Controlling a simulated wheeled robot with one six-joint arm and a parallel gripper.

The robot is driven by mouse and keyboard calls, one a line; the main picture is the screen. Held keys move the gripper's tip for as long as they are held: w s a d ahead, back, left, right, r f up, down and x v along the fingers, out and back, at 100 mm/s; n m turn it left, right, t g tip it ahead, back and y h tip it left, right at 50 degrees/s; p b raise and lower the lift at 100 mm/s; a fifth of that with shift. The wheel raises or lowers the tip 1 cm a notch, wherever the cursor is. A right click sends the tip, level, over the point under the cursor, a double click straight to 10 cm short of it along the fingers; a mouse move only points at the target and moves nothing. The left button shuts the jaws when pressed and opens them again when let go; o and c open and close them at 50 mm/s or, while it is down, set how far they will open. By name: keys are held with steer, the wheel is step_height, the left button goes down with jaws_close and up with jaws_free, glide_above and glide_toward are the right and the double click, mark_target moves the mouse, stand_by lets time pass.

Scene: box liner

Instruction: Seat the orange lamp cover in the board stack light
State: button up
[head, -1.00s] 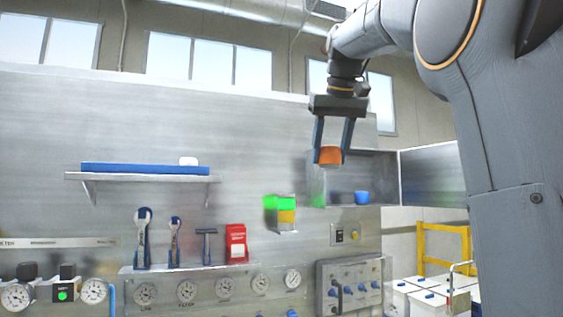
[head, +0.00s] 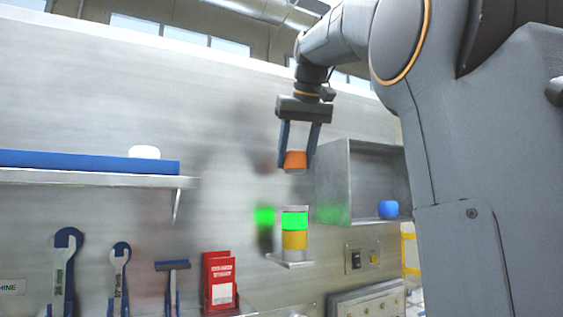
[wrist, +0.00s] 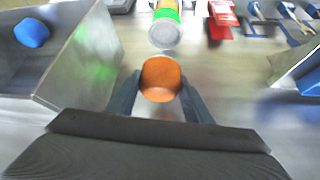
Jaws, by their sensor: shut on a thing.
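The orange lamp cover (head: 296,160) is between the fingers of my gripper (head: 297,158), which is shut on it. The stack light (head: 295,232) stands on a small bracket on the metal wall panel, with a yellow section below, a lit green section above it and a pale top. The cover is in the air above the stack light, clearly apart from it. In the wrist view the cover (wrist: 161,79) lies between the fingertips, with the stack light (wrist: 165,30) just beyond it.
An open metal box (head: 362,180) with a blue cap (head: 388,209) is right of the stack light. At left a shelf (head: 90,178) carries a blue slab and a white round thing (head: 144,152). Wrenches and a red holder (head: 219,283) are lower left.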

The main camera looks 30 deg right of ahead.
mark_target(294, 173)
steer(key=shift+w, duration=0.4)
step_height(294, 173, down, 5)
steer(key=b, duration=0.5)
steer(key=shift+f, duration=0.1)
steer(key=shift+f+b, duration=0.9)
steer(key=shift+b, duration=0.05)
